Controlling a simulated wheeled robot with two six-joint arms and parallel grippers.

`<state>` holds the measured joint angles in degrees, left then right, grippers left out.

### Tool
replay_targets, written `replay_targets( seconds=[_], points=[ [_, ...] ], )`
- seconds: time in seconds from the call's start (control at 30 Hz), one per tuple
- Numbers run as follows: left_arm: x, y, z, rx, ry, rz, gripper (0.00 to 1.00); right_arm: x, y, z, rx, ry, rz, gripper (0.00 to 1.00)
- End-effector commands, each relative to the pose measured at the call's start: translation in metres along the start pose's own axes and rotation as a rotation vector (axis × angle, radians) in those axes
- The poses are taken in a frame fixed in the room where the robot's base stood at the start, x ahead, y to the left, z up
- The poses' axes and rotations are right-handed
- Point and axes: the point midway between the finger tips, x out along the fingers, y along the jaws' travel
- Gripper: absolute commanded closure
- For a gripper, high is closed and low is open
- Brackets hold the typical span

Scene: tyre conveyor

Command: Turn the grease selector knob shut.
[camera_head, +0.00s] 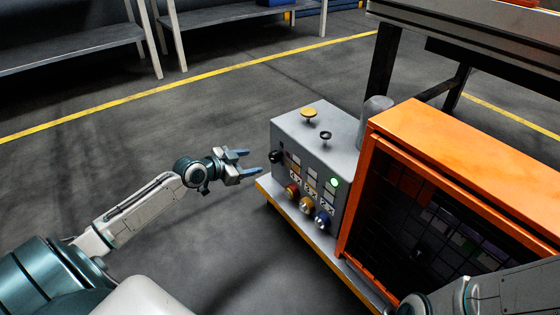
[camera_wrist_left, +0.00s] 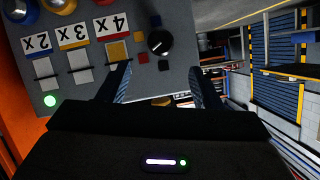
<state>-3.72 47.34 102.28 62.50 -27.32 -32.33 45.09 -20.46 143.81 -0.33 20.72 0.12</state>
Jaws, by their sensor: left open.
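A round black knob (camera_head: 278,156) sits at the left end of the grey control box's (camera_head: 318,133) front face; I take it to be the grease selector. In the left wrist view the knob (camera_wrist_left: 159,42) shows a pale pointer line, with small yellow, red and dark squares beside it. My left gripper (camera_head: 256,162) is open and empty, a short way left of the knob. In the left wrist view its fingers (camera_wrist_left: 160,80) are spread, with the knob beyond them. My right gripper is not in view; only part of my right arm shows at lower right.
Red (camera_head: 292,191), yellow (camera_head: 306,205) and blue (camera_head: 321,220) fittings sit low on the box under numbered labels. A yellow knob (camera_head: 310,113) and a black one (camera_head: 325,136) stand on top. An orange cabinet (camera_head: 460,155) stands to the right. Floor to the left is clear.

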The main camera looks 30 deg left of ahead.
Motion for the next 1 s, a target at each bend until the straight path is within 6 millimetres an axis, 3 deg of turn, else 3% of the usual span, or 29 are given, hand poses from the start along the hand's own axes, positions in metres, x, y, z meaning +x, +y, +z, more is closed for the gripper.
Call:
replay_targets(
  seconds=[0.27, 0.7, 1.0],
  points=[
    [0.020, 0.000, 0.003, -0.002, 0.005, -0.004, 0.41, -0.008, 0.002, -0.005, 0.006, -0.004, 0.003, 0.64],
    [0.090, 0.000, 0.004, -0.002, 0.003, -0.003, 0.41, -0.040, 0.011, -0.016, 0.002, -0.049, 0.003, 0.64],
    [0.108, 0.000, 0.001, 0.000, 0.001, -0.002, 0.41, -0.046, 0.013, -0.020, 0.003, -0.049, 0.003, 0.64]
  ],
)
